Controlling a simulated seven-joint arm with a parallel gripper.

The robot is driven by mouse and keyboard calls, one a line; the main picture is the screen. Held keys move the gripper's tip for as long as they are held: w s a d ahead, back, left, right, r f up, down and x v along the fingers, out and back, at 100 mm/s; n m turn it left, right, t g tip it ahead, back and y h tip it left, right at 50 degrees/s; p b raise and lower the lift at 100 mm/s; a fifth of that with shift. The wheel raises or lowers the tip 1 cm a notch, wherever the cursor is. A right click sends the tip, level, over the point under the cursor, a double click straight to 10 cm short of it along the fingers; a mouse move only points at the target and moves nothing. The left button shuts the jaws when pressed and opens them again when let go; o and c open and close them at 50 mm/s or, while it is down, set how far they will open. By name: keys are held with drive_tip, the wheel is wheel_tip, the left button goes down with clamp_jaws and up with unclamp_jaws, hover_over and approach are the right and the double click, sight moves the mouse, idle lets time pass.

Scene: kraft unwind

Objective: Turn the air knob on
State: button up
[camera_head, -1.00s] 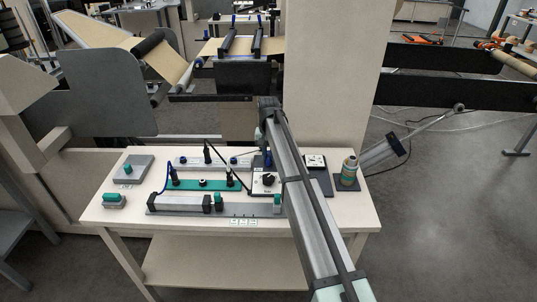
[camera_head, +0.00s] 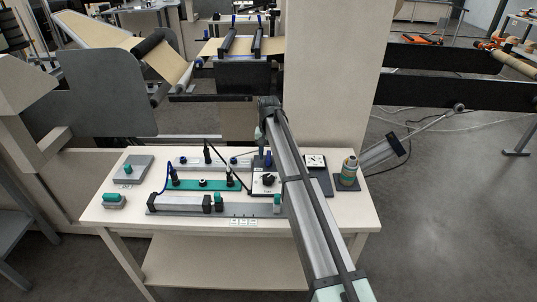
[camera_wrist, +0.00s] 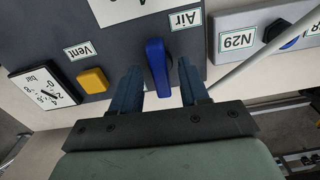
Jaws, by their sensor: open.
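The air knob (camera_wrist: 157,66) is a blue lever-shaped knob on a dark grey panel (camera_wrist: 122,50), beside a label reading "Air". In the wrist view it stands lengthwise in the picture. My gripper (camera_wrist: 160,76) is open, with one dark blue finger on each side of the knob. Gaps show between the knob and both fingers, so it is not gripped. In the head view my arm hides part of the panel, and the blue at the arm's end (camera_head: 268,159) is too small to tell apart clearly.
A yellow Vent button (camera_wrist: 92,80) and a white gauge (camera_wrist: 44,92) lie left of the knob.

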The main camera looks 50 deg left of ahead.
sight(269, 155)
wheel_tip(269, 155, up, 14)
drive_tip(key=shift+f, duration=0.25)
idle(0.7)
